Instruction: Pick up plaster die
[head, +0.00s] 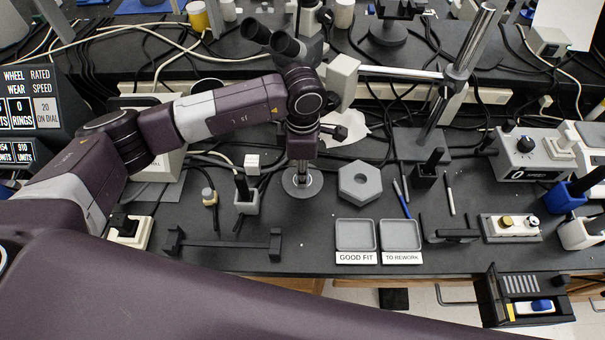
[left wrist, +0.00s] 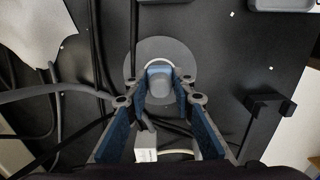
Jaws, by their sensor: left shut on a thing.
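My left gripper (head: 301,174) points down over a round grey disc (head: 289,189) on the black bench, left of the grey hexagonal block. In the left wrist view my left gripper (left wrist: 161,88) has its blue-padded fingers closed on a small pale grey, rounded piece, which I take to be the plaster die (left wrist: 159,84). The grey disc (left wrist: 188,58) lies behind it, with a pale ring around the piece. The fingers hide part of the die's sides, and I cannot tell whether it is clear of the disc. My right gripper is not in view.
The hexagonal block (head: 360,184) stands close right of the disc. Two grey trays, GOOD FIT (head: 355,235) and TO REWORK (head: 400,235), lie in front. A dark low stand (head: 224,244) is at front left. Cables and a white sheet (head: 346,128) lie behind.

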